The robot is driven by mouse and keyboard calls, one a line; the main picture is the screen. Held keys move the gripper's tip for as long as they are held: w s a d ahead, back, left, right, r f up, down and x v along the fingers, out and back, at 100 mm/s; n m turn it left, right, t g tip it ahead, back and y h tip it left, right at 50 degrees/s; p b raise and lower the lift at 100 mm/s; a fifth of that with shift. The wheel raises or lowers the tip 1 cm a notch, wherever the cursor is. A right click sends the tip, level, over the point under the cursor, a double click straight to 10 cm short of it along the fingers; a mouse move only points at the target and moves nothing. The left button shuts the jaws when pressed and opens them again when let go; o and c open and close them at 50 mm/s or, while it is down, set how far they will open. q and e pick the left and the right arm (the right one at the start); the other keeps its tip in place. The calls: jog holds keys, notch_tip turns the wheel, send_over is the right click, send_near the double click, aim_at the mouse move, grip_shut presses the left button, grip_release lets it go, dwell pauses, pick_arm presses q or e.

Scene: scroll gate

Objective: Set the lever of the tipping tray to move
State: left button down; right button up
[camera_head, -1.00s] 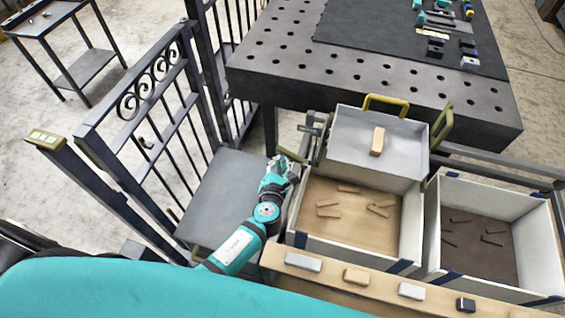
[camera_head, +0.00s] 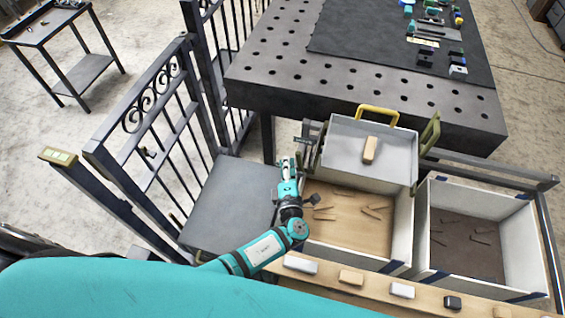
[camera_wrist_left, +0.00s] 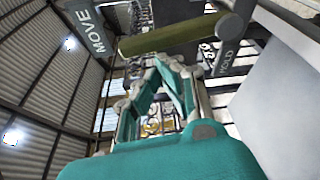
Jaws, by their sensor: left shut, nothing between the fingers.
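The tipping tray (camera_head: 345,150) is a light grey pan with a yellow handle (camera_head: 377,110) and a wooden block (camera_head: 371,149) on it. In the left wrist view an olive lever bar (camera_wrist_left: 165,40) runs across the top. My right gripper is not visible.
A white-walled bin (camera_head: 404,225) with wooden pieces is below the tray, and a dark-floored bin (camera_head: 433,240) is to its right. A ledge (camera_head: 330,283) with several small blocks runs in front. A grey platform (camera_head: 230,200) and scrolled gate (camera_head: 145,120) are left. The perforated table (camera_head: 300,80) is behind.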

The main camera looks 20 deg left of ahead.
pick_arm(q)
jog(key=shift+d+r, duration=0.2)
jog(key=shift+d, duration=0.2)
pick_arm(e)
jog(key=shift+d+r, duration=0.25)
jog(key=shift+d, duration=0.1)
pick_arm(q)
jog(key=shift+d, duration=0.1)
